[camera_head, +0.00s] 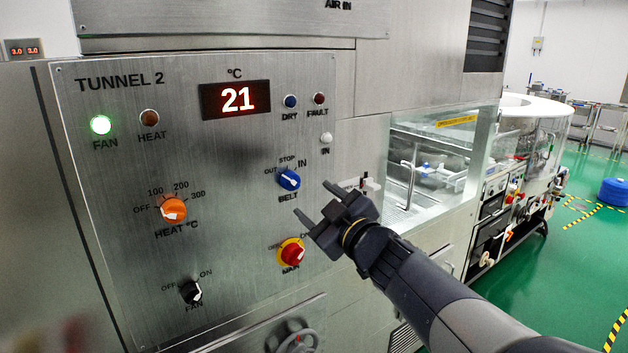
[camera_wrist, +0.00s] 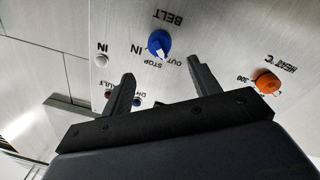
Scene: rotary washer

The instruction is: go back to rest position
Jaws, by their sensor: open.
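My gripper (camera_head: 312,198) is open and empty in front of the TUNNEL 2 panel, just right of and below the blue BELT knob (camera_head: 289,180). In the wrist view, its two dark fingers (camera_wrist: 160,72) are spread apart, with the blue knob (camera_wrist: 159,43) showing beyond and between them. The fingers look clear of the knob, though the exact gap cannot be told. My arm comes in from the lower right of the head view.
The panel (camera_head: 130,235) also carries an orange HEAT knob (camera_head: 173,209), a red MAIN knob (camera_head: 293,252), a black FAN knob (camera_head: 191,292) and a lit green FAN lamp (camera_head: 101,125). The display (camera_head: 236,99) reads 21. Open green floor (camera_head: 590,260) lies right.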

